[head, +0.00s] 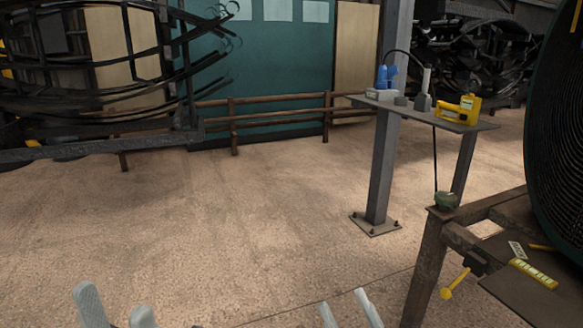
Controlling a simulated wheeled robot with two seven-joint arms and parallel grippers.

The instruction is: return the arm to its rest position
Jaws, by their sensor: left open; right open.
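My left gripper (115,308) shows at the bottom edge, left of the middle. Its two pale grey fingers stand apart with nothing between them. My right gripper (345,312) shows at the bottom edge, right of the middle. Its two light fingers are also apart and empty. Both are seen over bare floor, touching nothing in view. The arms behind the fingers are out of the picture.
A rusty metal bench (428,265) with a yellow-handled tool (455,284) stands at the right. Behind it are a steel post (384,165) and a shelf (362,101) with a yellow device (460,109). Black springs (60,103) fill a rack at upper left. The middle floor is clear.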

